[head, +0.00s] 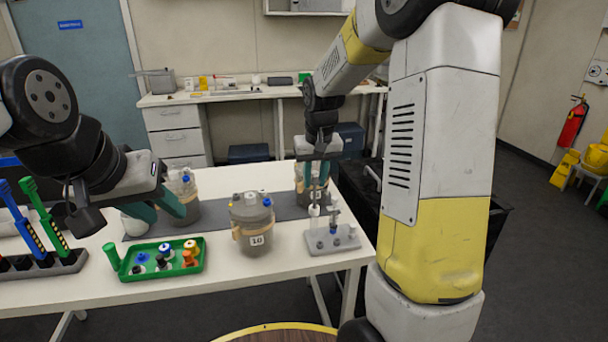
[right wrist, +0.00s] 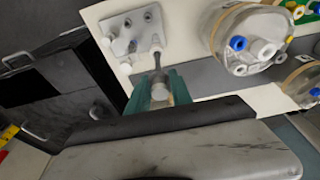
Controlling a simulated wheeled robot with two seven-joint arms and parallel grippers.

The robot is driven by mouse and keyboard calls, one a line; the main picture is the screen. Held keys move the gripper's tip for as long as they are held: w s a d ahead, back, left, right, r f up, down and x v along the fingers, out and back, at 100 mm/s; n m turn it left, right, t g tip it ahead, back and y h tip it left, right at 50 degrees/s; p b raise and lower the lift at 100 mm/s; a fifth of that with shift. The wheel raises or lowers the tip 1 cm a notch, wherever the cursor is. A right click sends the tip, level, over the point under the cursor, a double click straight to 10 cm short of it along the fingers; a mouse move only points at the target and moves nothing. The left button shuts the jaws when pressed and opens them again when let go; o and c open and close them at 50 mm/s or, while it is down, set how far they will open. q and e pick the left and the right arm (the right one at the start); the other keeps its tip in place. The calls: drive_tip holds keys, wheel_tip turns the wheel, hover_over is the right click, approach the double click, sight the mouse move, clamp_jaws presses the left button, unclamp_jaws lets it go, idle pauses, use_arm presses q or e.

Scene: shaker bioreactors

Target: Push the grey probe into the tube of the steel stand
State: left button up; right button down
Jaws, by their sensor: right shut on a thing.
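The steel stand (head: 345,238) is a light grey plate with several short posts and upright pieces, at the right front of the white table. It also shows in the right wrist view (right wrist: 140,38). My right gripper (head: 316,183) is above the stand, pointing down. Its teal fingers are shut on the grey probe (right wrist: 160,88), whose thin grey shaft reaches toward the stand. Whether the probe's tip is inside the tube or only over it, I cannot tell. My left gripper (head: 160,206) is open and looks empty, over the left part of the table behind the green tray.
A green tray (head: 125,272) with several coloured caps is at the front left. Other vessels (head: 184,212) stand on the grey mat (head: 222,222). A dark rack (head: 45,268) holds blue and green tools.

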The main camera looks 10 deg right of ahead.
sight(314, 199)
drive_tip(key=shift+s+x, duration=0.2)
drive_tip(key=shift+x, duration=0.8)
drive_tip(key=shift+s+x, duration=0.25)
drive_tip(key=shift+x, duration=0.75)
drive_tip(key=shift+s+x, duration=0.2)
drive_tip(key=shift+x, duration=0.75)
idle(3.0)
